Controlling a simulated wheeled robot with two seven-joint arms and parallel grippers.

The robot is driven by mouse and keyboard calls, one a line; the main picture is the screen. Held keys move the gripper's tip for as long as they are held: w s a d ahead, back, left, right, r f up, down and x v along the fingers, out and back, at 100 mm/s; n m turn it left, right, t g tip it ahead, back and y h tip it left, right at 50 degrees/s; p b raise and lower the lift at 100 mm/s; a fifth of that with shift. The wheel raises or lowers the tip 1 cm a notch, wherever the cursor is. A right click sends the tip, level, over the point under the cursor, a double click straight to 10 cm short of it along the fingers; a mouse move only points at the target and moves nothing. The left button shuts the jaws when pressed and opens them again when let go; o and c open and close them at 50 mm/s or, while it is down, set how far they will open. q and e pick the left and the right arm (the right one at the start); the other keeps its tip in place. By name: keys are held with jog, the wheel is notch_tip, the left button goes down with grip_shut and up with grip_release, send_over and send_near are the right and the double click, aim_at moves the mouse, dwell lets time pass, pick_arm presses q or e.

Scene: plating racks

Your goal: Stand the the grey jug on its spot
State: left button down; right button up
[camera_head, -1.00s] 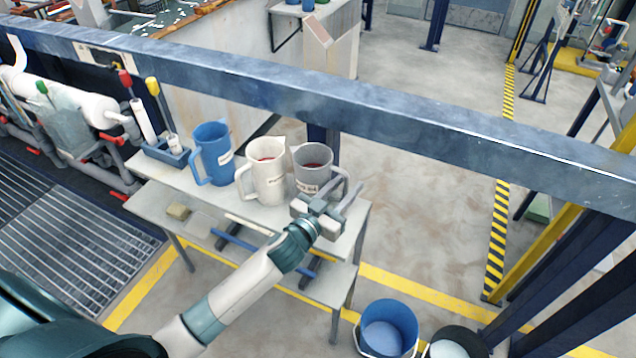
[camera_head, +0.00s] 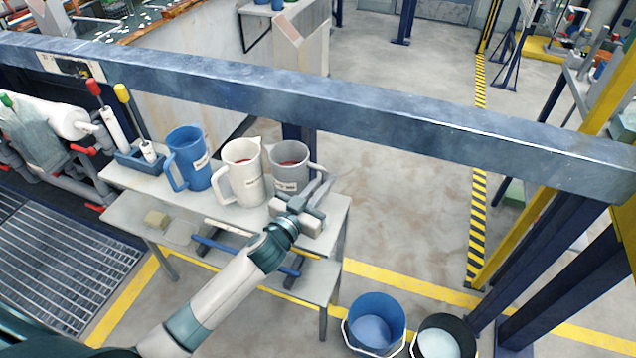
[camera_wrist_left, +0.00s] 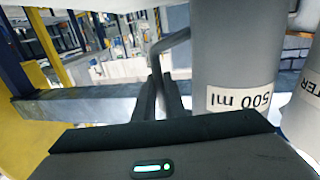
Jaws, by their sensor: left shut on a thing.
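The grey jug (camera_head: 290,166) stands upright at the right end of a row of jugs on the pale table, with dark red inside. My left gripper (camera_head: 320,187) is at its right side, shut on its handle. In the left wrist view the fingers (camera_wrist_left: 160,98) are close together at the bent handle, and the grey jug's body (camera_wrist_left: 235,50) carries an upside-down "500 ml" label. Whether the jug's base touches the table is hidden behind the gripper. No marked spot for the jug can be made out. My right gripper is not in view.
A white jug (camera_head: 242,174) stands close left of the grey one, and a blue jug (camera_head: 188,160) beyond it. A blue holder (camera_head: 140,160) stands at the table's left. Two buckets (camera_head: 376,320) (camera_head: 444,338) stand on the floor.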

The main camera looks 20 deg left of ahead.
aim_at(324, 170)
pick_arm(q)
jog(key=shift+r, duration=0.5)
notch_tip(324, 170, up, 2)
jog(key=shift+r, duration=0.25)
jog(key=d+r+b, duration=0.1)
jog(key=d+r, duration=0.6)
jog(key=d, duration=0.4)
jog(key=shift+s+d, duration=0.3)
jog(key=shift+d, duration=0.05)
jog(key=shift+r, duration=0.1)
jog(key=s+a+r+n+y, duration=0.1)
jog(key=s+a+y, duration=0.3)
jog(key=s+a, duration=0.5)
jog(key=a+n, duration=0.1)
jog(key=a, duration=0.3)
jog(key=shift+s+r+n, duration=0.2)
jog(key=shift+s+n, duration=0.1)
jog(key=shift+s, duration=0.1)
jog(key=shift+a, duration=0.1)
